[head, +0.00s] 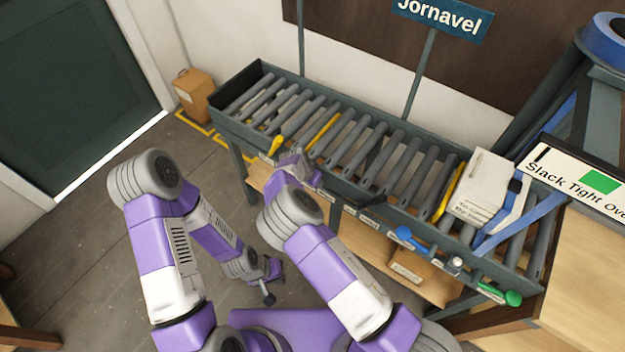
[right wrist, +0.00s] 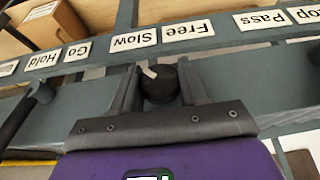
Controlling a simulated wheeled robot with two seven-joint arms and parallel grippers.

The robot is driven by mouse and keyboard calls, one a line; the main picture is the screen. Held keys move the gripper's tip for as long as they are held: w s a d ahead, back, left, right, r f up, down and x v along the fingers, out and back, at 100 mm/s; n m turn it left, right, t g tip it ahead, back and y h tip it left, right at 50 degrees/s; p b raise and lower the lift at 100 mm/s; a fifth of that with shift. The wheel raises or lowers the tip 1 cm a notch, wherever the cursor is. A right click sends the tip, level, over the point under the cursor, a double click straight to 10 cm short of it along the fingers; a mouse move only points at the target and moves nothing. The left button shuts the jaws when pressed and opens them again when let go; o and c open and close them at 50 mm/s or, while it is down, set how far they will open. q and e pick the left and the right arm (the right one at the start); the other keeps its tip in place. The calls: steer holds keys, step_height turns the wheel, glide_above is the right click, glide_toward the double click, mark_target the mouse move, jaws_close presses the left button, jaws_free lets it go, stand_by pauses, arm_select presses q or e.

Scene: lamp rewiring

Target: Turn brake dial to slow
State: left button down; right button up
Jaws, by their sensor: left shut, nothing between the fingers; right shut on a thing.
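In the right wrist view, a black round dial (right wrist: 164,84) with a pale pointer mark sits on the grey front rail (right wrist: 225,68). The mark points up and left, toward the Slow label (right wrist: 134,40); the Free label (right wrist: 188,30) is to its right. The labels appear upside down. My right gripper (right wrist: 158,92) is shut on the dial, one finger on each side. In the head view that gripper (head: 297,168) is at the conveyor's front rail and the dial cannot be made out. My left gripper (head: 270,288) is shut and empty, low over the floor.
The roller conveyor (head: 340,145) runs across the view, with a white package (head: 482,186) at its right. Along its front are a yellow lever (head: 276,144), a blue handle (head: 412,238) and a green knob (head: 513,298).

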steer(key=o, duration=1)
steer(key=v, duration=0.7)
steer(key=shift+r+p, duration=0.25)
steer(key=shift+p, duration=0.05)
steer(key=shift+a, duration=0.1)
